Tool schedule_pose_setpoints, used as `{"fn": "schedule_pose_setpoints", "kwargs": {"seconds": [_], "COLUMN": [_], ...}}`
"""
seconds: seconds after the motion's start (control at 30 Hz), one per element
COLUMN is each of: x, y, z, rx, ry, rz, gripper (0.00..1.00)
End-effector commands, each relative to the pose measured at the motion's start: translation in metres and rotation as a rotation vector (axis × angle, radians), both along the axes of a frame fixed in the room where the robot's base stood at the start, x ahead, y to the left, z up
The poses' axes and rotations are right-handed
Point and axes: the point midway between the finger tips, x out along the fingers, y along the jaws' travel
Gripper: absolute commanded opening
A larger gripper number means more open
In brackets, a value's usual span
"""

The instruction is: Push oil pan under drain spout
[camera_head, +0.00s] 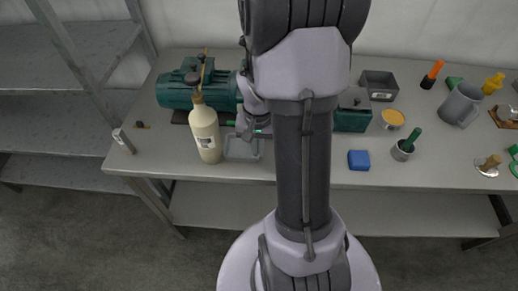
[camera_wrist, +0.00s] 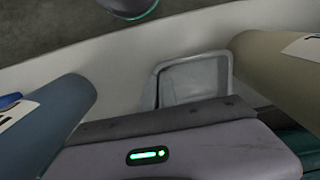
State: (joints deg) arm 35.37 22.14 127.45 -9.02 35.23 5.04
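The oil pan, a shallow grey tray (camera_head: 243,149), lies near the bench's front edge, just right of a cream bottle (camera_head: 205,133). It also shows in the wrist view (camera_wrist: 195,78), just beyond my gripper (camera_wrist: 165,113). In the head view my gripper (camera_head: 258,131) is low at the pan's back right, partly hidden by my arm. I cannot tell whether it touches the pan. Its fingers are not clear, so its opening is unclear. A green machine (camera_head: 178,91) stands behind the bottle. I cannot make out the drain spout.
The cream bottle (camera_wrist: 278,65) stands close right of the pan in the wrist view; a blue-grey cylinder (camera_wrist: 55,120) is at left. The bench's front edge is near the pan.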

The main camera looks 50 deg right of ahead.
Motion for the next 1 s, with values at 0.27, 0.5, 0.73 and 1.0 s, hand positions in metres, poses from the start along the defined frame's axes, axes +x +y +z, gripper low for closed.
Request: {"fn": "schedule_pose_setpoints", "kwargs": {"seconds": [0.27,0.5,0.73,1.0], "x": [0.004,0.004,0.004,0.004], "y": [-0.001,-0.001,-0.001,-0.001], "z": [0.0,0.0,0.0,0.034], "rx": [0.0,0.0,0.0,-0.001], "ry": [0.0,0.0,0.0,-0.002], "rz": [0.001,0.001,0.001,-0.001], "gripper": [0.0,0.28,0.28,0.28]}}
